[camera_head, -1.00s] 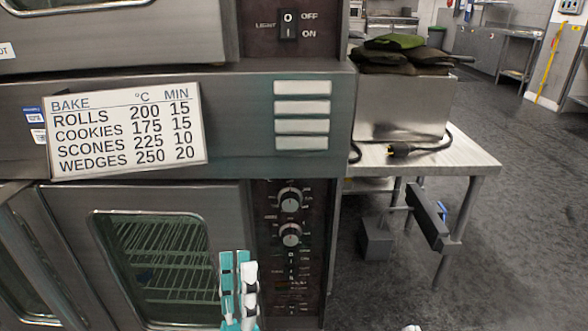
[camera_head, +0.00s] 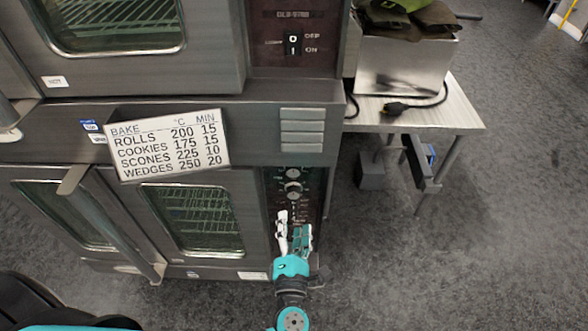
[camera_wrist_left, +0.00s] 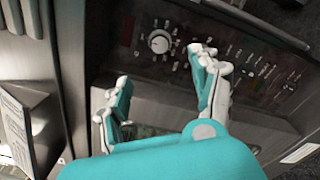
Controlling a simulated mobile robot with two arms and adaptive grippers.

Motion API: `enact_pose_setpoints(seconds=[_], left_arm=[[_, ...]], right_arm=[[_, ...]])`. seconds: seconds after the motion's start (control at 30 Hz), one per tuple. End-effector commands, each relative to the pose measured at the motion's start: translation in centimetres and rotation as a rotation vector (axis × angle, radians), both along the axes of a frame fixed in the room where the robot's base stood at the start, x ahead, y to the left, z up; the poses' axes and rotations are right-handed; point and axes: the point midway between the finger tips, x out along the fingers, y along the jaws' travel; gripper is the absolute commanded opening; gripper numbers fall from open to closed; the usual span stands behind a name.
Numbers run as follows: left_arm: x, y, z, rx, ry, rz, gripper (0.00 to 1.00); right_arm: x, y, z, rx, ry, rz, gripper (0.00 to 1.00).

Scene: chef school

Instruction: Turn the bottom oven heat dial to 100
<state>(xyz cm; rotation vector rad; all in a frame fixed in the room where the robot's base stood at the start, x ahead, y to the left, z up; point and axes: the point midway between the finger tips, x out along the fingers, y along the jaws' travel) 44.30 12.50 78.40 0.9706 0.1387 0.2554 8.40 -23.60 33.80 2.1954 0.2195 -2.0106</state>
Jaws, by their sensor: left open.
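The bottom oven's control panel (camera_head: 312,185) has two round silver dials, an upper dial (camera_head: 293,174) and a lower dial (camera_head: 293,189). Their markings are too small to read. My left gripper (camera_head: 292,220) is open and empty, its fingers pointing up just below the lower dial in the head view. In the left wrist view a dial (camera_wrist_left: 159,41) shows clearly beyond the gap between the open fingers (camera_wrist_left: 160,67), apart from both. The right finger hides part of the panel beside it. My right gripper is not in view.
A bake chart (camera_head: 167,145) is on the oven front. The bottom oven door (camera_head: 185,220) is shut, with a long handle (camera_head: 112,225) to its left. A metal side table (camera_head: 440,112) with a box and cable stands right. Floor in front is clear.

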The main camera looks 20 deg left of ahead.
Motion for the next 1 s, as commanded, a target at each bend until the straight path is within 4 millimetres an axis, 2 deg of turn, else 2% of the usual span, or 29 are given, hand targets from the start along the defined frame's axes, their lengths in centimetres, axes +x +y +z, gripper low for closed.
enact_pose_setpoints(seconds=[0.4, 0.6, 0.8, 1.0], left_arm=[[8.8, 2.5, 0.3, 0.007, -0.005, 0.001, 0.64], [12.5, 3.6, 0.2, 0.006, -0.004, 0.0, 0.64], [14.6, 4.2, 0.1, 0.005, -0.002, 0.0, 0.64], [15.2, 4.4, 0.1, 0.004, -0.002, 0.001, 0.64]], right_arm=[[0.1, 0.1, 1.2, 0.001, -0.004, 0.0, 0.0], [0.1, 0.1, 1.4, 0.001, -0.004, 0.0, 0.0], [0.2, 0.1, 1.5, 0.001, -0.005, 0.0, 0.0], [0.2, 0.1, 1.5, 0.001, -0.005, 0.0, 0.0]])
